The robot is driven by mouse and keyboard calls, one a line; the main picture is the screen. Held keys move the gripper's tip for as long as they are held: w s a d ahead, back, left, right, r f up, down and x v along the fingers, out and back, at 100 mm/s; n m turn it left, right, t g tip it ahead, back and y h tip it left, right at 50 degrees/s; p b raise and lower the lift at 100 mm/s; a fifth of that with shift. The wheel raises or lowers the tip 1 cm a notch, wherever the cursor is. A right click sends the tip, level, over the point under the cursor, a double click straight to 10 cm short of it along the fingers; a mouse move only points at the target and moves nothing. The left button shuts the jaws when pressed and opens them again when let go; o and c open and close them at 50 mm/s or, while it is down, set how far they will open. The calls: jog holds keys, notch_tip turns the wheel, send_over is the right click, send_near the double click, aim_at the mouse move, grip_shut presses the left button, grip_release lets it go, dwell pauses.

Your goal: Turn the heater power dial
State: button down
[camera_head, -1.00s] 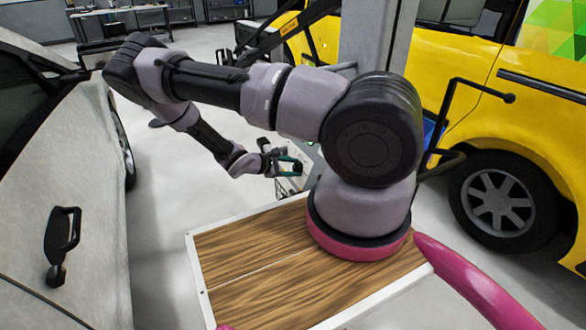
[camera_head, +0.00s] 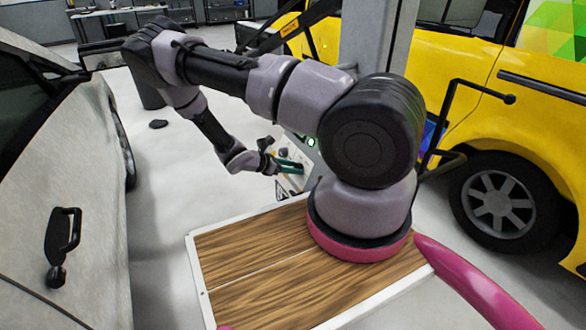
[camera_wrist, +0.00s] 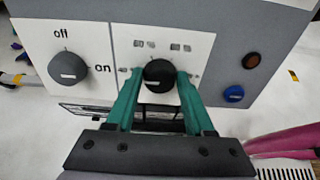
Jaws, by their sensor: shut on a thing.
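Small printed symbols, too blurred to read, surround this dial. The left dial (camera_wrist: 68,68) stands apart, marked "off" above and "on" to its right, with a white mark on its lower face. In the head view my gripper (camera_head: 290,166) reaches the panel, which is largely hidden there by my arm.
A blue knob (camera_wrist: 233,93) and a dark reddish round light (camera_wrist: 251,61) sit right of the dials. A grey pillar (camera_head: 375,45) stands behind my arm. A white car (camera_head: 60,170) is at left, a yellow vehicle (camera_head: 540,130) at right.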

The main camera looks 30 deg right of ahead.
dwell(0.4)
jog(key=shift+c, duration=1.4)
grip_release()
jog(key=v, duration=1.1)
jog(key=shift+f, duration=0.1)
